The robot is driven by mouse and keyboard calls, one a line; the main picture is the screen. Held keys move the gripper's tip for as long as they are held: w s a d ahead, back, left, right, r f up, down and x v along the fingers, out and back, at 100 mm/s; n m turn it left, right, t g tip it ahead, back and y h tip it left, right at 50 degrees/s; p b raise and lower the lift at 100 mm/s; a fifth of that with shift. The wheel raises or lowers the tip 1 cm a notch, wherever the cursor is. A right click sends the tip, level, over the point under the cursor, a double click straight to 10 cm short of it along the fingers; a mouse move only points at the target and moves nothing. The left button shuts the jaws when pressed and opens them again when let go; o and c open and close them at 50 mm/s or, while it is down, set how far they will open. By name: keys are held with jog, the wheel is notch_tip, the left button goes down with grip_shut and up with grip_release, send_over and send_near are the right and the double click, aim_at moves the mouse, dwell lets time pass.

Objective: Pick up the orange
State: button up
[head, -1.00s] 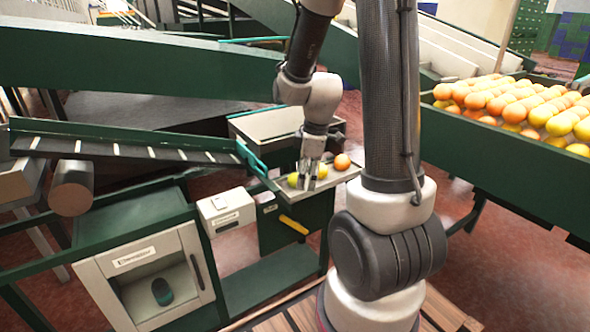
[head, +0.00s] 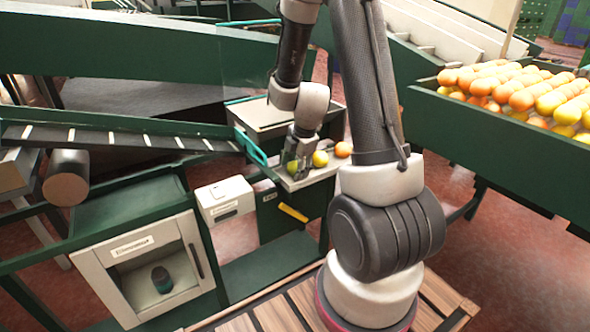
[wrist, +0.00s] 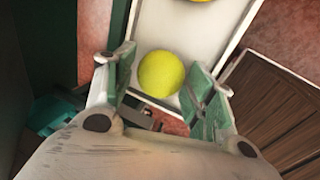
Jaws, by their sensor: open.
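The orange (head: 343,149) lies at the right end of a small pale tray (head: 318,174) in the head view. Two yellow fruits lie to its left on the tray: a middle one (head: 320,158) and a left one (head: 292,165), partly hidden by my fingers. My gripper (head: 298,168) is open at the left one, apart from the orange. In the wrist view, a yellow fruit (wrist: 161,73) sits between the spread green fingertips. The edge of another fruit (wrist: 201,1) shows at the top. The orange is not clearly visible there.
A long green bin (head: 500,150) full of oranges and yellow fruit stands at the right. A sloped conveyor (head: 120,137) comes in from the left towards the tray. A white box (head: 226,199) and a pale cabinet (head: 150,265) stand at front left.

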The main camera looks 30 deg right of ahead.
jog(key=c, duration=0.8)
